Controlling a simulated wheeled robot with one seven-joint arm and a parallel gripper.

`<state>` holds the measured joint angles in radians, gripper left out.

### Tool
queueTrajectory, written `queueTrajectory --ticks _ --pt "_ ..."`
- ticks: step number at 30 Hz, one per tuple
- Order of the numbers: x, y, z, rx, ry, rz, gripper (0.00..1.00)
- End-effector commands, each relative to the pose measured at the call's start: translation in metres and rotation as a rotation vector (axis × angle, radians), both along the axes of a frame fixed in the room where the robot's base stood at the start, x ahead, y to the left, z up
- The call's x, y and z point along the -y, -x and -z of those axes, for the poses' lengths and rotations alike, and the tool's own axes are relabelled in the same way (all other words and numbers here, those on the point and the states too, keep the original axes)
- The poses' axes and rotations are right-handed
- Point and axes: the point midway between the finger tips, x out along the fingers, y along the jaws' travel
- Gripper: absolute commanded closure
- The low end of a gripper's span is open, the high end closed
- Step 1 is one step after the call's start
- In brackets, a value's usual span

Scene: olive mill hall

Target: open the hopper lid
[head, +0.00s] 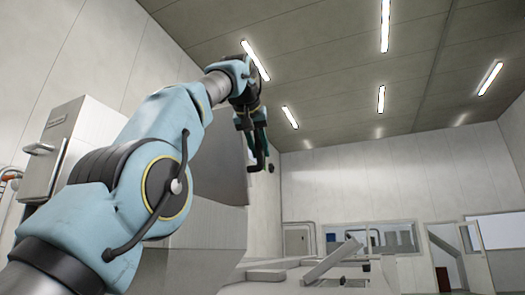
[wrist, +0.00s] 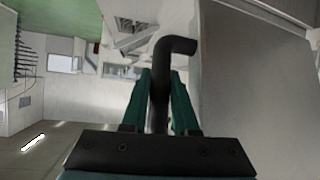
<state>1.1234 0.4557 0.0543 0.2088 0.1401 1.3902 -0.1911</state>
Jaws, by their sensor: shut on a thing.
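My gripper (head: 258,140) is high up, in front of the back wall in the head view. In the wrist view its green fingers (wrist: 160,78) are shut on a dark, bent bar handle (wrist: 174,46). The handle's bent end also hangs below the fingers in the head view (head: 256,166). A steep grey panel, seemingly the hopper lid (head: 225,158), stands just left of my gripper, partly hidden by my arm. In the wrist view a broad grey face (wrist: 245,100) fills the right side beside the handle. The handle's join to the lid is hidden.
A pale box-like machine body (head: 208,228) stands below the panel. A grey cabinet (head: 75,140) with a handle is at the left. Low pale machinery (head: 330,272) lies at the lower right. The air right of my gripper looks clear.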

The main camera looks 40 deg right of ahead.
Motion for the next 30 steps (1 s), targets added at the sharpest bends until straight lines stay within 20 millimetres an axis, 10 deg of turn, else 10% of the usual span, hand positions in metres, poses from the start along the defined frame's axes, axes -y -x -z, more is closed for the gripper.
queueTrajectory --ticks 10,11,18,30 --pt "-0.0009 0.0006 -0.0007 0.0 -0.001 0.001 1.0" --pt "-0.0009 0.0006 -0.0005 -0.001 0.0 0.001 0.69" --pt "-0.0003 0.0005 0.0002 -0.002 -0.001 0.001 0.43" --pt "-0.0089 0.0079 -0.0059 -0.001 0.001 0.002 0.43"
